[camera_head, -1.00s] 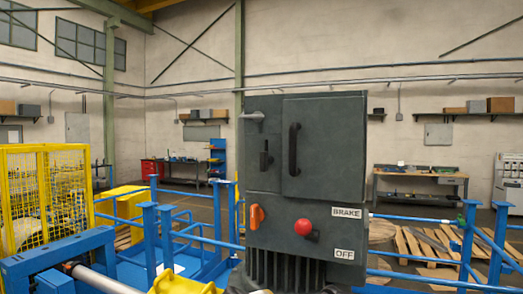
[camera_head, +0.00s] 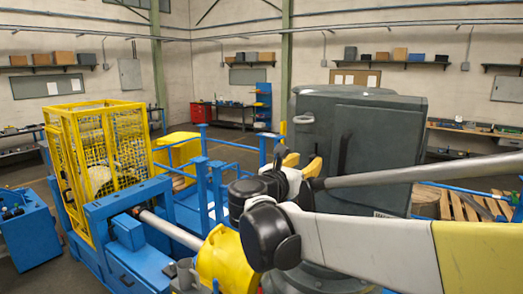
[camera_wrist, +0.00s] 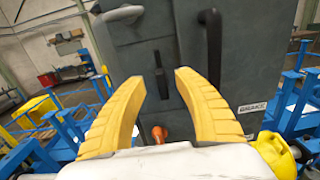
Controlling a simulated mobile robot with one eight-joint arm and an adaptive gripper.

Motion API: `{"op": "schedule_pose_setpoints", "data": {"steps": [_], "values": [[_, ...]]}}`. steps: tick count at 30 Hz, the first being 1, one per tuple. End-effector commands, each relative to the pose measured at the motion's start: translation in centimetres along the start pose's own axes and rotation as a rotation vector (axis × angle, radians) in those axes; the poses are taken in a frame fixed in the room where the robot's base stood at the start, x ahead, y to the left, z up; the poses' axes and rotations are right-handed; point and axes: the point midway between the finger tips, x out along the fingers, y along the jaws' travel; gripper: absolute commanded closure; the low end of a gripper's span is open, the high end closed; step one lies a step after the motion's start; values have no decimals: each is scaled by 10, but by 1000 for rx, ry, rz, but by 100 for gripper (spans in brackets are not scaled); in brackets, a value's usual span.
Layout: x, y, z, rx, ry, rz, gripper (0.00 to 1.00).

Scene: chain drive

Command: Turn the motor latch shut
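The motor cabinet is a dark grey box (camera_head: 385,150) behind my arm. In the wrist view its face (camera_wrist: 190,25) carries a black upright latch handle (camera_wrist: 163,66) on a plate. A pale grey lever (camera_wrist: 121,14) sits above it and also shows in the head view (camera_head: 303,118). My gripper (camera_wrist: 168,64) has two yellow fingers, open and apart, with the black latch handle in line with the gap between their tips. Whether the tips reach around it I cannot tell. In the head view my gripper (camera_head: 302,162) is close to the cabinet front, which my arm partly hides.
A black bar handle (camera_wrist: 213,45) stands right of the latch. An orange knob (camera_wrist: 159,133) is below, with a BRAKE label (camera_wrist: 251,107) to its right. Blue rails (camera_head: 222,178) and a yellow cage (camera_head: 98,155) stand to the left.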

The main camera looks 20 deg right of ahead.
Motion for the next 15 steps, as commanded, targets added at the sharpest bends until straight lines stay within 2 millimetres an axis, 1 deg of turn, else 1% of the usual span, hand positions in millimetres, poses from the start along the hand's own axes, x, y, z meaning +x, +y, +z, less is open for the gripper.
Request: {"op": "schedule_pose_setpoints", "data": {"steps": [1,6,10,15], "values": [[12,-1,3,0,0,-3,62],[39,0,2,1,1,-2,62],[50,0,1,2,1,-1,62],[54,0,0,2,1,1,62]]}}
